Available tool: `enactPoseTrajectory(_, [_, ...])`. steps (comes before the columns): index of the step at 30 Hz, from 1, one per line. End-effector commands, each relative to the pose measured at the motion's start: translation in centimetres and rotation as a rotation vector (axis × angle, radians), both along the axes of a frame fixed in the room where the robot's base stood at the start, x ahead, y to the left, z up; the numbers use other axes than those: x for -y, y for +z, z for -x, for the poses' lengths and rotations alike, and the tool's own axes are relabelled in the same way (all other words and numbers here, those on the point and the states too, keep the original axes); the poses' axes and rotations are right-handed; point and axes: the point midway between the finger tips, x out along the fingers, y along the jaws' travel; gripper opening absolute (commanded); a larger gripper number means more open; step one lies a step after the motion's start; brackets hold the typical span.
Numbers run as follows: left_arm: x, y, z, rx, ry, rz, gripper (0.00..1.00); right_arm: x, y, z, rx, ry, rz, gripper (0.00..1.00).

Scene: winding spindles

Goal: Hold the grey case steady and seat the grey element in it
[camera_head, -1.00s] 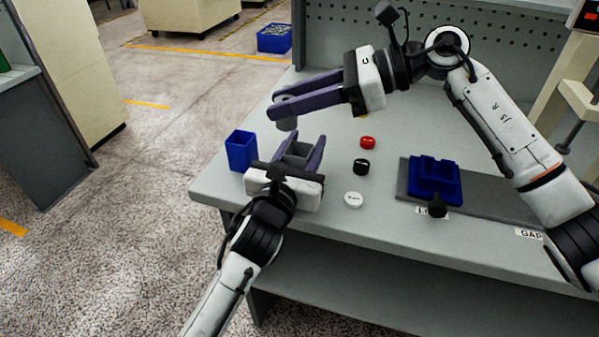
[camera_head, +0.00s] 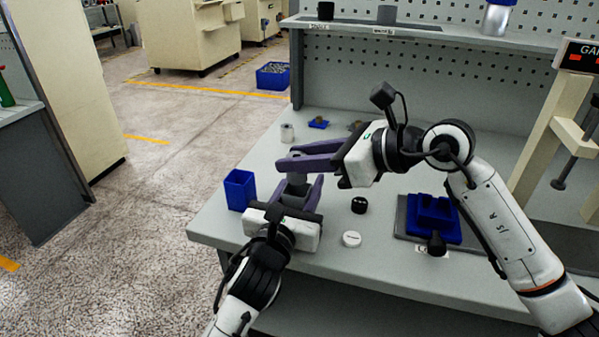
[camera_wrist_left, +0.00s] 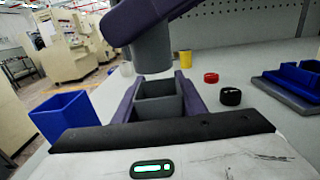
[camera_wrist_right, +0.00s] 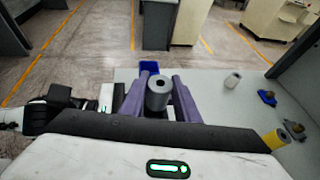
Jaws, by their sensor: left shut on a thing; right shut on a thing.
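The grey case (camera_wrist_left: 158,99) is a square open-topped box, held upright between the fingers of my left gripper (camera_head: 295,192), which is shut on it. The grey element (camera_wrist_left: 152,50) is a cylinder with a hole in its top, as the right wrist view shows (camera_wrist_right: 158,92). My right gripper (camera_wrist_right: 162,98) is shut on it. In the left wrist view the element hangs upright just above the case mouth, slightly left of its middle, with its lower end at about the rim. In the head view the right fingers partly hide the element.
A blue bin (camera_head: 240,188) stands left of the left gripper. A red cap (camera_wrist_left: 211,77) and yellow cylinder (camera_wrist_left: 185,59) stand behind.

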Motion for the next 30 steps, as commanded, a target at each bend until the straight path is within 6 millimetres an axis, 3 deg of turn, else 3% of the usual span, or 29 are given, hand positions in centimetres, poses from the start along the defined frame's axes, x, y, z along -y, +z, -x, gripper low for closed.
enactPoseTrajectory(6, [0.0, -0.1, 0.0, -0.001, 0.000, 0.000, 0.15, 0.0, -2.9, 0.0, -0.002, 0.000, -0.001, 0.06])
enactPoseTrajectory(28, [0.0, -0.1, 0.0, -0.001, 0.000, 0.000, 0.15, 0.0, -4.1, 0.0, -0.001, 0.001, -0.001, 0.06])
enactPoseTrajectory(29, [0.0, -0.1, 0.0, -0.001, 0.000, 0.000, 0.15, 0.0, -4.1, 0.0, -0.002, 0.001, 0.000, 0.32])
enactPoseTrajectory(30, [0.0, -0.1, 0.0, -0.001, 0.000, 0.000, 0.15, 0.0, -4.1, 0.0, -0.002, 0.001, 0.000, 0.39])
